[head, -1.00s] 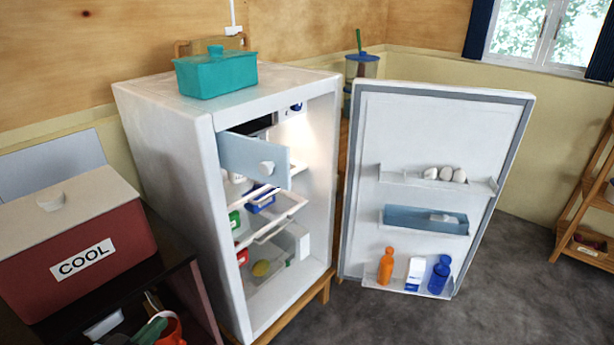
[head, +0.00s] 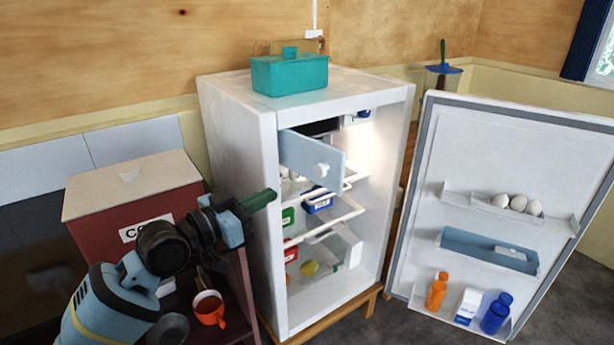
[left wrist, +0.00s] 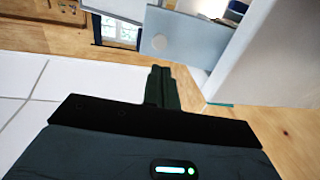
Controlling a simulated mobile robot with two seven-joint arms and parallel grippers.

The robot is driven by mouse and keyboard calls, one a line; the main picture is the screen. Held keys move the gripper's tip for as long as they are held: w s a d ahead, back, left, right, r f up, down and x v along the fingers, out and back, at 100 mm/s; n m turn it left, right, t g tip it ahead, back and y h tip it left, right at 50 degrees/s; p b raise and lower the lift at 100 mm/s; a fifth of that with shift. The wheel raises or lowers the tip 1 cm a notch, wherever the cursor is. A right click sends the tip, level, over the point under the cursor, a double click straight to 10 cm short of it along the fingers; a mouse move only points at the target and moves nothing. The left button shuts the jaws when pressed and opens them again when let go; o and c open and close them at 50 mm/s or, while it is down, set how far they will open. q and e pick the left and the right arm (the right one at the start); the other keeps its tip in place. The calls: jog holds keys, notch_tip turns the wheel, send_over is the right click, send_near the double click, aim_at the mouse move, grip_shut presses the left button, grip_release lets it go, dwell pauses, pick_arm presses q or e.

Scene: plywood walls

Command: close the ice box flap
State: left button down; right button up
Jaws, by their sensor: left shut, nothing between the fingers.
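The ice box flap (head: 311,156) is a pale blue panel with a round white knob (head: 320,170), near the top inside the open fridge (head: 240,160). It stands swung out from the dark ice box opening (head: 318,127). In the left wrist view the flap (left wrist: 178,38) shows beyond the fingers. My left gripper (head: 260,199) is shut and empty, in front of the fridge's left side, to the left of and lower than the flap in the picture. Its fingers (left wrist: 162,88) are together in the left wrist view. My right gripper is not in view.
The fridge door (head: 500,170) stands wide open on the right, with eggs and bottles on its shelves. A teal container (head: 290,73) sits on the fridge. A red cool box (head: 100,215) and an orange mug (head: 209,309) stand near my left arm.

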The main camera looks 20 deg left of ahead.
aim_at(317, 172)
pick_arm(q)
jog(key=p+x, duration=0.1)
jog(key=x, duration=0.9)
jog(key=shift+w+d, duration=0.35)
jog(key=shift+w, duration=0.15)
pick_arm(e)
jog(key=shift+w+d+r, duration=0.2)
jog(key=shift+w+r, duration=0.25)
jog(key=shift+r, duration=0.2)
pick_arm(q)
jog(key=shift+f, duration=0.1)
